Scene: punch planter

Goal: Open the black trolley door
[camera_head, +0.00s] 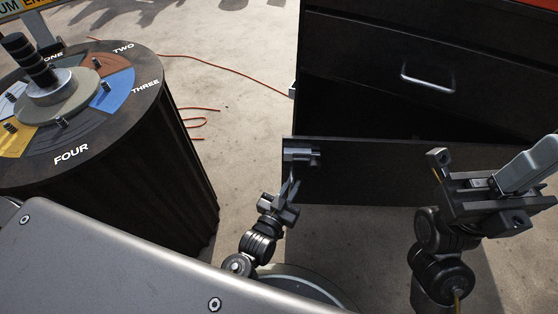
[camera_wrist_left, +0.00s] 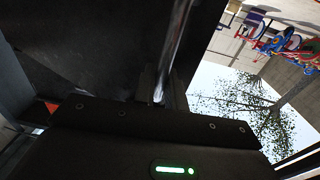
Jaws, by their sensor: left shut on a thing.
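The black trolley (camera_head: 400,35) stands at the upper right of the head view. Its lower black door (camera_head: 370,180) stands out from the body, with a dark gap (camera_head: 350,108) behind its top edge. My left gripper (camera_head: 300,154) is at the door's upper left corner. In the left wrist view, my left gripper (camera_wrist_left: 162,88) is shut on a metal bar handle (camera_wrist_left: 178,45) beside a dark panel (camera_wrist_left: 90,45). My right gripper (camera_head: 490,190) is in front of the door at the right, next to a light grey piece (camera_head: 525,165); its jaws are unclear.
A drawer with a metal handle (camera_head: 428,80) is above the door. A round black planter-like drum (camera_head: 95,150) with coloured, numbered sectors stands at the left. A thin orange cable (camera_head: 225,65) lies on the concrete floor (camera_head: 240,110) between drum and trolley.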

